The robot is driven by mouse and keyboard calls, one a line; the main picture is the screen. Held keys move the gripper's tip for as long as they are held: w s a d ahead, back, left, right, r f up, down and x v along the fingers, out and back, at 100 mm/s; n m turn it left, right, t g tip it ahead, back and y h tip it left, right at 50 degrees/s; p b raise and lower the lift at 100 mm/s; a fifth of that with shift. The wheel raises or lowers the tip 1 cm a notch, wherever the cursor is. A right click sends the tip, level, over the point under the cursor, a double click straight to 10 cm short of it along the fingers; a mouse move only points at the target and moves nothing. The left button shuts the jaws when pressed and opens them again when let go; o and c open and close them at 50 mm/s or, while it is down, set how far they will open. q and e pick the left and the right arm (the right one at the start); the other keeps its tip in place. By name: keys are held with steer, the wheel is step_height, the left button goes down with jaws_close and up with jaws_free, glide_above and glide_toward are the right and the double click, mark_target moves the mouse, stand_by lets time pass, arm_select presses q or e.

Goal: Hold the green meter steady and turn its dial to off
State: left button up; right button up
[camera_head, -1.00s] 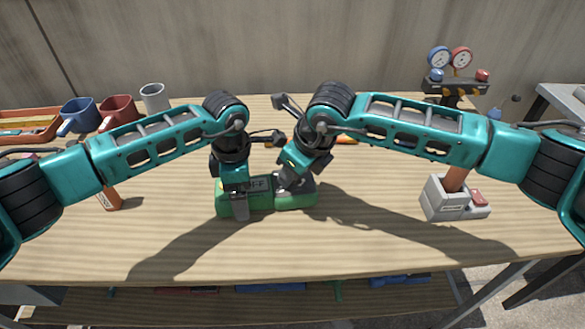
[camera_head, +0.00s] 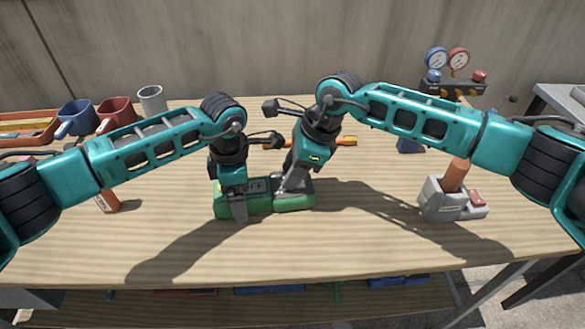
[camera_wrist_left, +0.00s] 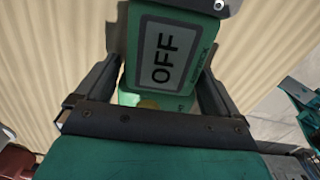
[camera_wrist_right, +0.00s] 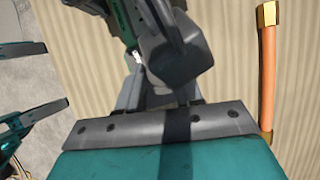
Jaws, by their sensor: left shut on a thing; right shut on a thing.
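The green meter (camera_head: 260,206) lies on the wooden bench, partly covered by both grippers. My left gripper (camera_head: 238,203) is shut across its left part. In the left wrist view the meter's display (camera_wrist_left: 168,58) reads OFF, with a finger on either side of its body. My right gripper (camera_head: 291,187) is shut at the meter's right part, on the dark grey dial (camera_wrist_right: 172,50), which sits between its fingers in the right wrist view. The pointer position of the dial cannot be made out.
An orange rod with brass ends (camera_head: 345,141) lies behind my right gripper. A grey box with a red switch (camera_head: 440,207) stands right. Mugs (camera_head: 115,112) and a tray (camera_head: 30,140) stand back left, gauges (camera_head: 448,75) back right. The bench front is clear.

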stand_by(0.4)
steer(key=o, duration=1)
steer(key=shift+o, duration=0.2)
steer(key=v, duration=1.2)
arm_select(q)
steer(key=o, duration=1)
arm_select(e)
steer(key=shift+a, duration=0.1)
